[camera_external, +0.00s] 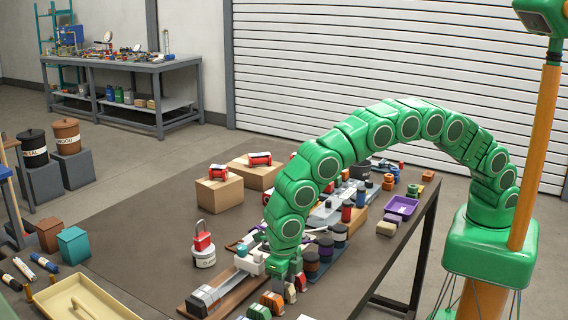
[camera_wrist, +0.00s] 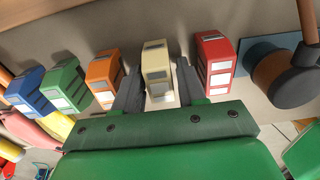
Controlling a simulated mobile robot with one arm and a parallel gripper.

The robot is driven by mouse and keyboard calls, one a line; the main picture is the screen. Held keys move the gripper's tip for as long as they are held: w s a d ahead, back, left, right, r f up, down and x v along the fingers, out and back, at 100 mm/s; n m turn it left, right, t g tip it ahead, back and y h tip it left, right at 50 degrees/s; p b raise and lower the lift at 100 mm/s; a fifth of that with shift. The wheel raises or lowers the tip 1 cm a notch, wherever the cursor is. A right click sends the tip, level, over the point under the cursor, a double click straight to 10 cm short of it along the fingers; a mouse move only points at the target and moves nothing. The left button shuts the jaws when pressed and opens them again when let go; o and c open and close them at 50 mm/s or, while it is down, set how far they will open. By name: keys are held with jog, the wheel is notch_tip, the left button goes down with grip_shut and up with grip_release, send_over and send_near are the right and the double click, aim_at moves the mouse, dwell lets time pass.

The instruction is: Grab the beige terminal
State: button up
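The beige terminal (camera_wrist: 158,72) stands upright in a row of coloured terminals in the wrist view. My gripper (camera_wrist: 158,82) reaches over the row with one dark finger on each side of the beige terminal. The fingers look open, with narrow gaps to its sides; no firm contact shows. In the external view my gripper (camera_external: 287,284) is low at the front of the table, and the beige terminal is mostly hidden by it there.
An orange terminal (camera_wrist: 103,77) is close to my left finger, and a red terminal (camera_wrist: 215,65) is close to my right one. Green (camera_wrist: 66,84) and blue (camera_wrist: 30,91) terminals stand further left. A padlock on a white base (camera_external: 203,250) stands left on the table (camera_external: 140,245).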

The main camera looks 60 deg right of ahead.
jog(key=c, duration=0.7)
jog(key=shift+w+r, duration=0.1)
jog(key=shift+r, duration=1.45)
jog(key=shift+d+r, duration=0.1)
jog(key=shift+r, duration=0.2)
jog(key=shift+s+d+r, duration=1.45)
jog(key=shift+d+r, duration=0.1)
jog(key=shift+d, duration=0.25)
jog(key=shift+s+d+r, duration=1.45)
jog(key=shift+d+r, duration=0.15)
jog(key=shift+d, duration=0.25)
jog(key=shift+s+d+r, duration=1.45)
jog(key=shift+d+r, duration=0.1)
jog(key=shift+d, duration=0.25)
